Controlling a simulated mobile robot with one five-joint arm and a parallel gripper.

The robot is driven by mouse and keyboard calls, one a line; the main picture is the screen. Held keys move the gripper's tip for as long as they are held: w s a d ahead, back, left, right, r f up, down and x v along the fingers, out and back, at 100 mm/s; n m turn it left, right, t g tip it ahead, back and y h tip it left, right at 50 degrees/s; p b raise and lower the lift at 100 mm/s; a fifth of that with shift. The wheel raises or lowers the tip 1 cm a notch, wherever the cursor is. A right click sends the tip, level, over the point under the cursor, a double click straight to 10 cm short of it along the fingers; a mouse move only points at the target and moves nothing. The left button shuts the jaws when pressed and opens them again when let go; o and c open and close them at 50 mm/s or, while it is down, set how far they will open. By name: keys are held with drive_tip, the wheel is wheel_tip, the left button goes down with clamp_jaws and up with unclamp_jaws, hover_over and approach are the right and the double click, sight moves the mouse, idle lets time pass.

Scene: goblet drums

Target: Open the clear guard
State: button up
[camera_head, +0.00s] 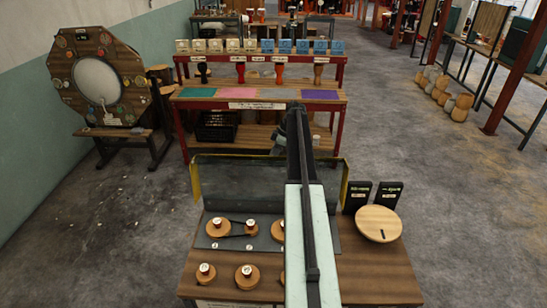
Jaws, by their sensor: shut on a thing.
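The clear guard (235,181) is a see-through panel with yellow side edges. It stands up across the back of the wooden workbench, behind a dark plate with round wooden pulleys (218,227) and a belt. The pulleys on the left are uncovered from above. My arm reaches forward over the bench and crosses the guard's right half. My gripper (281,146) shows only in part at the arm's far end, by the guard's top edge, and is shut on it. The fingertips and their exact contact are hidden by the arm.
A round wooden disc (379,223) and two black labelled blocks (357,196) are at the bench's right. Beyond stands a red-framed rack (343,72) with coloured mats and small drums. A wooden octagonal board (67,60) stands left.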

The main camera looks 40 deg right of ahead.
drive_tip(key=p+v, duration=0.7)
drive_tip(key=shift+s+d+r, duration=0.15)
drive_tip(key=shift+s+r, duration=0.05)
drive_tip(key=shift+r, duration=0.15)
